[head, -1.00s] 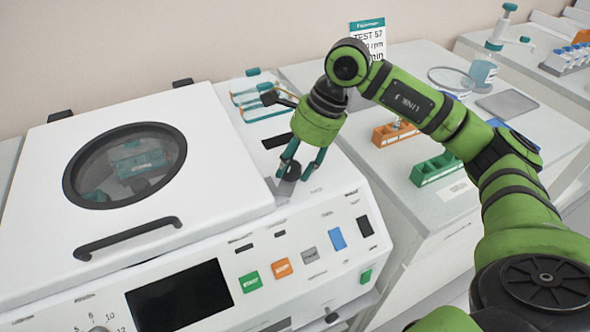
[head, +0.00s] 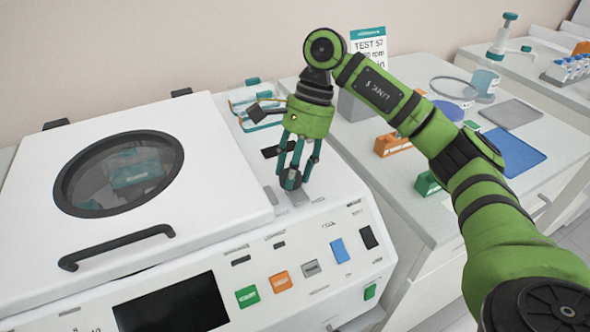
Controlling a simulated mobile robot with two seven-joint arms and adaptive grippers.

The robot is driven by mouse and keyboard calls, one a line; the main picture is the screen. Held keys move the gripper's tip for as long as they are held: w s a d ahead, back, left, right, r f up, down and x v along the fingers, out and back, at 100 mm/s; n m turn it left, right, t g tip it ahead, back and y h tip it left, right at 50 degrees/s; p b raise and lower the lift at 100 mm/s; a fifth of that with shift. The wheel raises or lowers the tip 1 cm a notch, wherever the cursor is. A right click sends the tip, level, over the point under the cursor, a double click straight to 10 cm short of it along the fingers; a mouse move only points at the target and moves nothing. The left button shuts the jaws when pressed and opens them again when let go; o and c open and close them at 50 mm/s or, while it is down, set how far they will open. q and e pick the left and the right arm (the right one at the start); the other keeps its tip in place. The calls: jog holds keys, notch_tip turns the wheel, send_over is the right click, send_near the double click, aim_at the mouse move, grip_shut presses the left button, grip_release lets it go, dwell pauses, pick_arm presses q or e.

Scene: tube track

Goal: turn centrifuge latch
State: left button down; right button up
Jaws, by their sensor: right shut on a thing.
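The white centrifuge (head: 235,205) fills the left and middle of the head view. Its lid (head: 200,150) is down, with a round window and a black bar handle (head: 115,247). The dark latch knob (head: 289,180) is on the top face, just right of the lid's edge. My right gripper (head: 291,184) points down over the latch and is shut on it, its teal fingers on either side. The fingers hide part of the latch. My left gripper is not in view.
Front buttons include a green one (head: 247,296), an orange one (head: 279,281) and a blue one (head: 340,250), beside a dark screen (head: 172,305). On the right bench are an orange rack (head: 392,145), a blue mat (head: 514,153) and a grey tray (head: 510,114). A sign (head: 368,47) stands behind my arm.

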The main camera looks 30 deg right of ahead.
jog(key=shift+w+a+r, duration=0.1)
jog(key=shift+w+r, duration=0.05)
jog(key=shift+r, duration=0.1)
jog(key=o, duration=1.1)
jog(key=shift+a+f, duration=0.1)
jog(key=shift+a, duration=0.05)
jog(key=v, duration=1.2)
